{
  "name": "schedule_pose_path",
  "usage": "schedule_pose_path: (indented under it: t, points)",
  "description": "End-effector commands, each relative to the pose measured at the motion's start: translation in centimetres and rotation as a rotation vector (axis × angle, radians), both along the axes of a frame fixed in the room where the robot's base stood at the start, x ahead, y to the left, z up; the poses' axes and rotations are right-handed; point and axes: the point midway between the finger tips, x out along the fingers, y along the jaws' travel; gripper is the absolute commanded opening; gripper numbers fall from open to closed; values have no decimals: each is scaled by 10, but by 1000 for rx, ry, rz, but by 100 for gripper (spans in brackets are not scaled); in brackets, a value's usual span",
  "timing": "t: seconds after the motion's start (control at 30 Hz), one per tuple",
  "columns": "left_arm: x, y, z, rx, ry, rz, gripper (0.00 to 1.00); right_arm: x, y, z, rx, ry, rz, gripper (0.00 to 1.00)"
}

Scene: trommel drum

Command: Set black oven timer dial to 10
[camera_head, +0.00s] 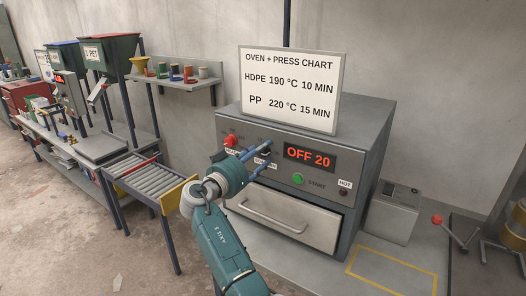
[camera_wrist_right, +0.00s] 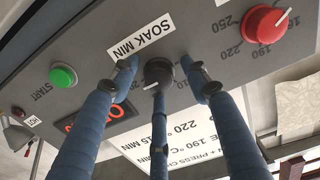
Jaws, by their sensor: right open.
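The black oven timer dial (camera_wrist_right: 158,73) sits under the white SOAK MIN label on the grey oven panel in the right wrist view. Its pale pointer mark shows at the lower edge. My right gripper (camera_wrist_right: 158,68) is open, with its blue fingers spread around the dial; whether any touches it I cannot tell. In the head view the right gripper (camera_head: 261,153) is at the oven front and largely hides the dial. The oven display (camera_head: 309,158) reads OFF 20. My left gripper is in neither view.
A red temperature knob (camera_wrist_right: 265,22) is beside the dial, and a green START button (camera_wrist_right: 63,75) is on its other side. Below the panel is the oven drawer (camera_head: 285,217). The chart sign (camera_head: 290,88) stands on top of the oven (camera_head: 365,125).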

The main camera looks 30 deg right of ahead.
Motion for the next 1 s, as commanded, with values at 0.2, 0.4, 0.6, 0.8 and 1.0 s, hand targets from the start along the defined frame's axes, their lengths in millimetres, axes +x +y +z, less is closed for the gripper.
schedule_pose_path:
  t: [0.2,0.4,0.6,0.8,1.0]
  points:
    - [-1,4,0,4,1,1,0,0,0,0,0,0,0,36]
    - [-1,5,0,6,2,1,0,0,0,0,-1,0,1,1]
    - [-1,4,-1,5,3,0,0,0,0,1,-5,4,1,1]
    - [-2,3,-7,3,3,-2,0,1,-1,2,-30,57,1,1]
    - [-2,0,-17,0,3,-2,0,1,-1,2,-83,178,0,1]
